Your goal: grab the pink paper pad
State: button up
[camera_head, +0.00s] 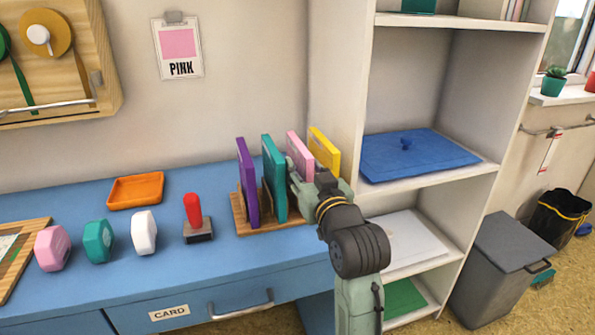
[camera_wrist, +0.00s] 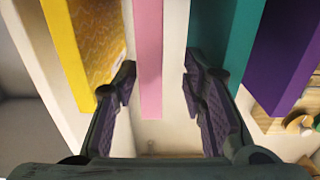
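The pink paper pad (camera_head: 298,150) stands upright in a wooden rack (camera_head: 240,214) on the blue counter, between a teal pad (camera_head: 274,178) and a yellow pad (camera_head: 324,148). My gripper (camera_head: 302,180) is at the rack, in front of the pink pad, hiding its lower part. In the wrist view my gripper (camera_wrist: 158,82) is open, and the pink pad (camera_wrist: 150,55) shows between the fingers with a gap on each side. The left finger is beside the yellow pad (camera_wrist: 88,45), the right finger beside the teal pad (camera_wrist: 240,40). Whether either touches is unclear.
A purple pad (camera_head: 248,185) stands at the rack's left end. A red-handled stamp (camera_head: 194,212), white, teal and pink blocks and an orange tray (camera_head: 135,190) lie left on the counter (camera_head: 90,285). A white shelf unit (camera_head: 352,100) rises close on the right.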

aim_at(299, 158)
jog(key=x, duration=0.2)
jog(key=p+x, duration=0.1)
jog(key=x, duration=0.3)
jog(key=shift+w+d+f, duration=0.3)
jog(key=shift+f, duration=0.05)
jog(key=shift+c, duration=0.2)
grip_shut()
